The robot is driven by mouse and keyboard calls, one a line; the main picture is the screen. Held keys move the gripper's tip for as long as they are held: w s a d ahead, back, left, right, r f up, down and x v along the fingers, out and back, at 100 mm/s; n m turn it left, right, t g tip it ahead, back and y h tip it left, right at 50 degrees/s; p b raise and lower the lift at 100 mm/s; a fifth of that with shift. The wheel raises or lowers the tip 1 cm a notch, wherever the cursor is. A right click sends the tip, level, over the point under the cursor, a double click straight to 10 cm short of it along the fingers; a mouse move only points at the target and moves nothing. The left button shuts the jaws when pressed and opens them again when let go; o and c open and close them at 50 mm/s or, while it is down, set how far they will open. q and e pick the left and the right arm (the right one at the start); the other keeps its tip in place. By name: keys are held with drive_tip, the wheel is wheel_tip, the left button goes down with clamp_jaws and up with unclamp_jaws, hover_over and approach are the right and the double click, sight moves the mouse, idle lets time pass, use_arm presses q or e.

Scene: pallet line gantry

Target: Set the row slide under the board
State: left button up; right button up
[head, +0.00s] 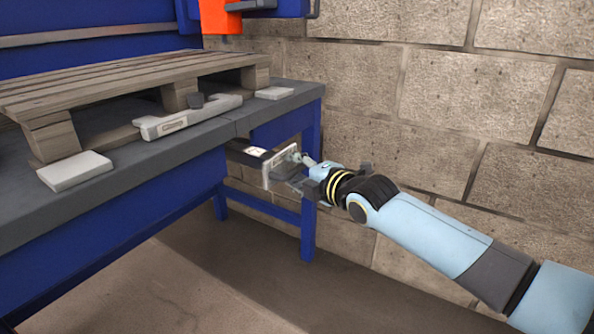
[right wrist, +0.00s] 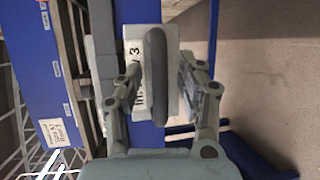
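The slide (head: 252,152) juts out from beneath the grey bench top (head: 235,127) in the head view. Its dark body ends in a pale front plate (head: 268,178). In the right wrist view the plate (right wrist: 136,60) bears a "3" and partly hidden lettering, with a dark bar handle (right wrist: 157,75) in front. My right gripper (head: 292,168) is at this plate. In the right wrist view its fingers (right wrist: 160,85) stand apart on both sides of the handle, with gaps showing. My left gripper is out of view.
A wooden pallet (head: 120,80) lies on the bench among pale blocks (head: 75,171) and a notched pale bar (head: 188,117). A blue leg (head: 308,215) stands close to my right gripper. A block wall (head: 430,100) is behind. The floor in front is clear.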

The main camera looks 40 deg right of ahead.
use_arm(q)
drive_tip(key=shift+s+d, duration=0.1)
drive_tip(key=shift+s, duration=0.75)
use_arm(e)
drive_tip(key=s+r, duration=0.2)
drive_tip(key=s, duration=0.9)
drive_tip(key=shift+s+r, duration=0.15)
drive_tip(key=shift+s, duration=0.25)
